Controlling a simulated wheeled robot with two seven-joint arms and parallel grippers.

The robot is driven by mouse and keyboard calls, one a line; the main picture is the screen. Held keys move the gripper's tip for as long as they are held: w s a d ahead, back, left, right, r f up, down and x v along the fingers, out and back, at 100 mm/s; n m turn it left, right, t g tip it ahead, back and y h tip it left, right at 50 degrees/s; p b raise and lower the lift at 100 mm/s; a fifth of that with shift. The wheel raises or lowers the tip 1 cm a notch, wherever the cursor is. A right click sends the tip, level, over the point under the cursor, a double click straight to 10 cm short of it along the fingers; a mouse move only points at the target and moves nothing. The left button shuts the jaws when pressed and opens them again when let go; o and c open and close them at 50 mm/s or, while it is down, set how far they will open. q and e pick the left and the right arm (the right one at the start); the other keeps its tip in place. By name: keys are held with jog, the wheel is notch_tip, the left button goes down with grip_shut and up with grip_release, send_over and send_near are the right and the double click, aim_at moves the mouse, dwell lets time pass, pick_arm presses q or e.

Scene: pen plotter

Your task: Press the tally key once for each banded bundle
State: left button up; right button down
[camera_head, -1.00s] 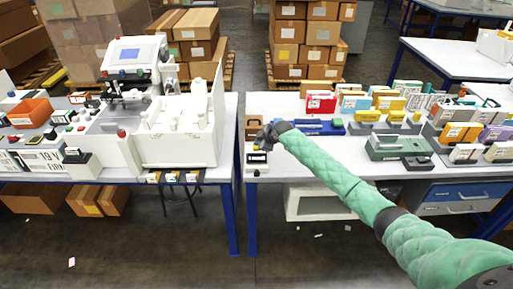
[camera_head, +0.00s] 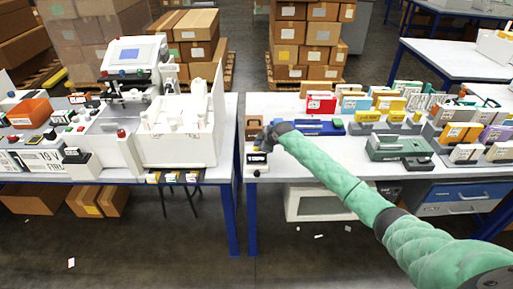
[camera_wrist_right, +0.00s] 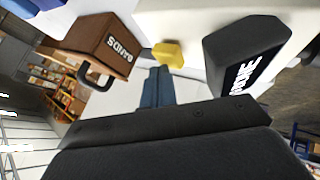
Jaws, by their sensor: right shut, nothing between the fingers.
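My right gripper (camera_head: 263,146) is shut and empty, at the left front corner of the right table. In the right wrist view its fingertips (camera_wrist_right: 157,75) are just below a small yellow key (camera_wrist_right: 169,53); I cannot tell whether they touch it. A black block with partly hidden white lettering (camera_wrist_right: 245,58) stands right of the key; it shows in the head view (camera_head: 257,158). Several coloured bundles stand on the right table, including a red one (camera_head: 321,102) and a yellow one (camera_head: 368,116). Their bands are too small to make out. My left gripper is out of view.
A brown box with a lettered label (camera_wrist_right: 108,45) stands left of the key, with a dark loop on its side. A blue tray (camera_head: 315,128) and a green case (camera_head: 385,147) lie farther right. A white machine (camera_head: 180,130) stands on the left table, across a gap.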

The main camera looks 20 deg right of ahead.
jog(key=shift+f, duration=0.3)
jog(key=shift+r, duration=0.1)
dwell(0.4)
jog(key=shift+r+p, duration=0.4)
jog(key=shift+r, duration=0.55)
jog(key=shift+r+p, duration=1.45)
jog(key=shift+r, duration=1.1)
dwell(0.5)
